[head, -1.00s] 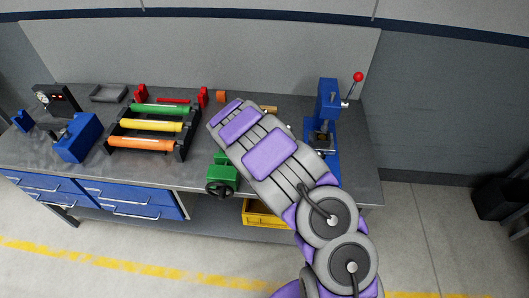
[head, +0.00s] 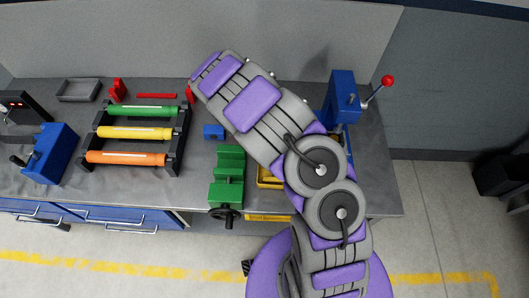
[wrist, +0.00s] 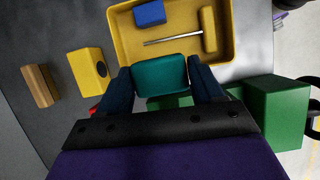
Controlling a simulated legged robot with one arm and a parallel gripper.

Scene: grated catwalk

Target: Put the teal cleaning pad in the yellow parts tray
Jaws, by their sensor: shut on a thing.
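My gripper (wrist: 160,85) is shut on the teal cleaning pad (wrist: 160,76), which sits between its two dark fingers in the wrist view. The yellow parts tray (wrist: 224,48) lies just beyond the pad there. The pad overlaps the tray's near edge in the picture; its height above the tray I cannot tell. Inside the tray are a blue block (wrist: 150,12) and a tool with a yellow head and metal rod (wrist: 209,29). In the head view my arm hides the gripper and pad, and part of a yellow tray (head: 268,180) shows beside the arm.
A green vise (head: 228,178) stands left of the tray, and a blue press (head: 341,95) with a red-knobbed lever stands right. A rack of coloured tubes (head: 130,133) is farther left. A yellow block (wrist: 88,68) and a wooden block (wrist: 40,86) lie left in the wrist view.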

